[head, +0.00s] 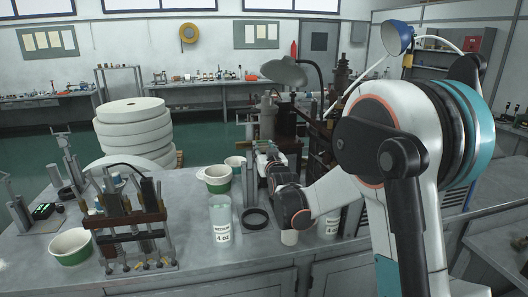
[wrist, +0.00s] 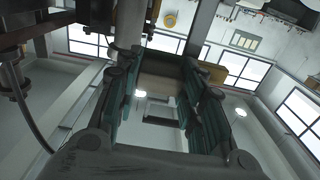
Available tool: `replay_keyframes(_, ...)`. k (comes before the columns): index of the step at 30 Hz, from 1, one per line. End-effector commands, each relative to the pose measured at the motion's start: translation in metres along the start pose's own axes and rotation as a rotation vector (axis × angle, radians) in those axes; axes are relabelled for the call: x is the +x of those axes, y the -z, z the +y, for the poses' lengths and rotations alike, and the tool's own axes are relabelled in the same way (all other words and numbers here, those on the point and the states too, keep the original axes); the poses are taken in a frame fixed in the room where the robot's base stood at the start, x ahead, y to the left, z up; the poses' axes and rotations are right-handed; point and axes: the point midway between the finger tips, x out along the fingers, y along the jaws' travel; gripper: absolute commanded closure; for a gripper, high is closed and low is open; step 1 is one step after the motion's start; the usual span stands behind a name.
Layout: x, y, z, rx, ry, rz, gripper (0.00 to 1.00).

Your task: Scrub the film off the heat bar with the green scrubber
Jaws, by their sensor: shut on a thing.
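My gripper (head: 264,150) reaches in at the dark forming machine (head: 290,122) in the middle of the head view. In the wrist view my gripper (wrist: 164,72) has a dull brown-grey block between its fingertips, which I take for the scrubber (wrist: 160,66). Its green face does not show. The teal surfaces along the fingers are finger pads. I cannot pick out the heat bar or its film in either view; my arm and the machine crowd that spot. Whether the block touches the bar cannot be told.
A clear container marked 4 oz (head: 221,224), a black ring (head: 255,219) and a green-white cup (head: 216,179) stand on the bench near my forearm. A rack of upright tools (head: 125,220) and another cup (head: 70,246) are at left.

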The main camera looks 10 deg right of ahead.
Motion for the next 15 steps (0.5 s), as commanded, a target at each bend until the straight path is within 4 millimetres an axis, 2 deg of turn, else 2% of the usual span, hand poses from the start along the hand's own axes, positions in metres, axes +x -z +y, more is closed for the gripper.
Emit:
replay_keyframes(5, -0.005, 0.000, 0.000, 0.000, 0.000, 0.000, 0.83)
replay_keyframes(15, -0.037, 0.000, 0.000, 0.000, 0.000, 0.000, 0.83)
